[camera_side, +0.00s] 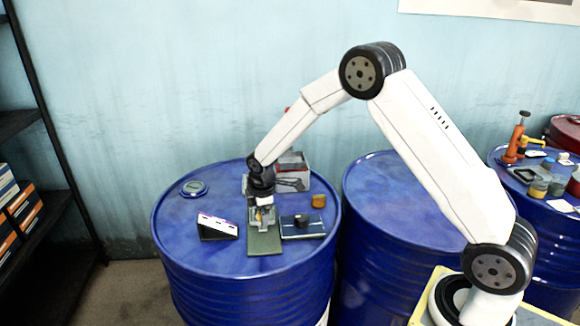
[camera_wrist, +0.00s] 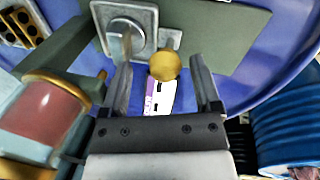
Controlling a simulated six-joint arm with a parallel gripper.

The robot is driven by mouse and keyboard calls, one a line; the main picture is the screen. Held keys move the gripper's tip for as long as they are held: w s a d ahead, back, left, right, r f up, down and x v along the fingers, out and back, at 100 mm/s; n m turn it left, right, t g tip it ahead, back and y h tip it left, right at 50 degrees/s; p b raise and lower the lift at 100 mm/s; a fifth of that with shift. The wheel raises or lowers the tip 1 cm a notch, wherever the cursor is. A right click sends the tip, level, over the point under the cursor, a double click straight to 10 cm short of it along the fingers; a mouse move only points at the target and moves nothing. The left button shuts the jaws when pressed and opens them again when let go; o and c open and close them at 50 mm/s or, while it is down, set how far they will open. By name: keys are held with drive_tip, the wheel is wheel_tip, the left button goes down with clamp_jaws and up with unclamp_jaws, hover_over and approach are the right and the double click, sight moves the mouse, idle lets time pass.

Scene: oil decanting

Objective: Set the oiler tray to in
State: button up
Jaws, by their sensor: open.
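My gripper (camera_side: 262,207) points down over the left blue drum, close above a dull green plate (camera_side: 264,243). In the wrist view my gripper (camera_wrist: 162,66) is open, and a round brass knob (camera_wrist: 164,66) shows between its fingertips; I cannot tell whether they touch it. Beyond the knob, a grey metal square plate with an upright tab (camera_wrist: 122,22) sits on the green plate (camera_wrist: 215,35). I cannot tell for certain which part is the oiler tray. A brass-capped cylinder with a reddish window (camera_wrist: 42,112) stands close on the left in the wrist view.
On the drum top (camera_side: 182,232), a slanted panel with a white and purple face (camera_side: 218,224) stands left of the green plate. A dark box with a black knob (camera_side: 302,225) and an amber piece (camera_side: 318,201) lie right. A grey and red box (camera_side: 292,172) stands behind.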

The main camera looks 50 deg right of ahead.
drive_tip(key=shift+s+a+r, duration=0.15)
drive_tip(key=shift+s+r, duration=0.05)
drive_tip(key=shift+r, duration=0.95)
drive_tip(key=shift+s+a+r, duration=0.1)
drive_tip(key=shift+s+r, duration=0.05)
drive_tip(key=shift+r, duration=1)
drive_tip(key=shift+s+a+r, duration=0.15)
drive_tip(key=shift+s+r, duration=0.05)
drive_tip(key=shift+r, duration=0.95)
drive_tip(key=shift+s, duration=0.1)
drive_tip(key=s+a+m, duration=0.2)
drive_tip(key=s+m, duration=0.3)
drive_tip(key=s, duration=0.6)
drive_tip(key=s+a+m+y, duration=0.1)
drive_tip(key=s+a+m, duration=0.1)
drive_tip(key=s+m, duration=0.4)
drive_tip(key=s, duration=0.4)
drive_tip(key=shift+s+a+r+t, duration=0.15)
drive_tip(key=shift+s+r+t, duration=0.25)
